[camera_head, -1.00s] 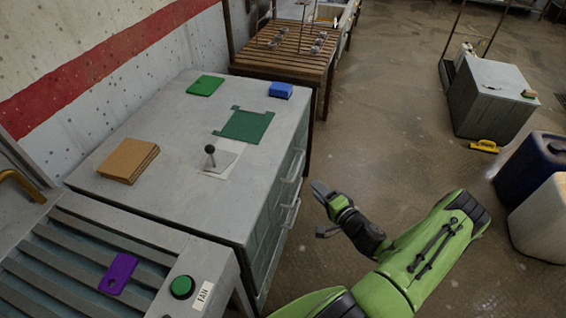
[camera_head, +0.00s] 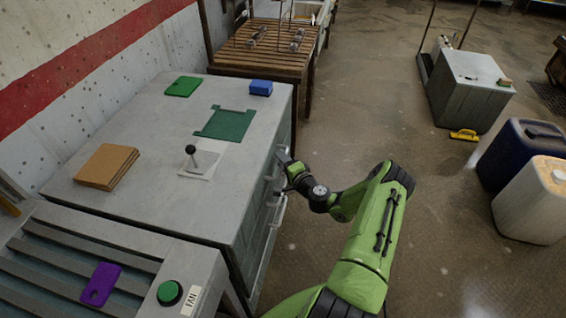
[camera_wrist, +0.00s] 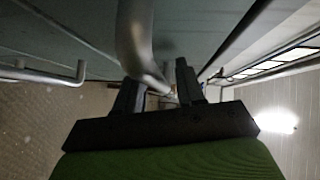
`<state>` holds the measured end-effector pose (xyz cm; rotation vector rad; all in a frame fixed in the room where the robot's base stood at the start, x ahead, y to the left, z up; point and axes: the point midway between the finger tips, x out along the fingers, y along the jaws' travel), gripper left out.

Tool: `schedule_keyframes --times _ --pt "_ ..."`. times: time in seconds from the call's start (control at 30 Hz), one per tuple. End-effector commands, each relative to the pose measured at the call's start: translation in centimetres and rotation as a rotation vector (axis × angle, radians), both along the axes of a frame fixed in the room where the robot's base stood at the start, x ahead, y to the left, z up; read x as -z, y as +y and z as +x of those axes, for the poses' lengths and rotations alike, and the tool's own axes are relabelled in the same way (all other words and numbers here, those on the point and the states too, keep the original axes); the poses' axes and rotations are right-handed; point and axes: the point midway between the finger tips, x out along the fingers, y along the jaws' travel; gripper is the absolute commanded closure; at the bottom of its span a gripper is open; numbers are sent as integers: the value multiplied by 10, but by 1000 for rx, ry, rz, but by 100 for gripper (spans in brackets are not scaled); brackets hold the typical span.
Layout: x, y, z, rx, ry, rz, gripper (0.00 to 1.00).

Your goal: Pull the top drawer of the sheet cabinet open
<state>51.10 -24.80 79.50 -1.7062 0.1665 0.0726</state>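The grey sheet cabinet (camera_head: 110,205) stands at the left in the head view, its drawer fronts facing right. No drawer sticks out visibly. My gripper (camera_head: 284,163) is at the upper part of this front, by the top drawer's handle, which it largely hides. A lower handle (camera_head: 277,212) shows below it. In the wrist view, my gripper's two dark fingers (camera_wrist: 158,88) are apart. A metal handle bar (camera_wrist: 137,35) runs down toward the gap between them; I cannot tell whether they touch it. Another handle (camera_wrist: 45,75) shows at the left.
On the cabinet top are a brown stack (camera_head: 106,166), a black-knobbed lever (camera_head: 191,152), green pieces (camera_head: 226,124) and a blue block (camera_head: 261,88). A slatted unit with a green button (camera_head: 169,292) adjoins the near end. Blue and white canisters (camera_head: 535,200) stand right. Floor between is open.

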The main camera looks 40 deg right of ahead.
Motion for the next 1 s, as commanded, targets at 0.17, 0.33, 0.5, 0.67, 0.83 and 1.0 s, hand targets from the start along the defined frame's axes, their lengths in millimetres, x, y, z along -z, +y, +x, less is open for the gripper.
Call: schedule_keyframes --times 0.17,0.33,0.5,0.67,0.83,1.0 --pt "0 0 1 -1 1 1 62" --pt "0 0 1 -1 1 0 80" --pt "0 0 1 -1 1 0 100" --pt "0 0 0 -1 1 0 100" --pt "0 -1 -1 -1 1 0 100" --pt "1 -10 -10 1 1 -2 100"
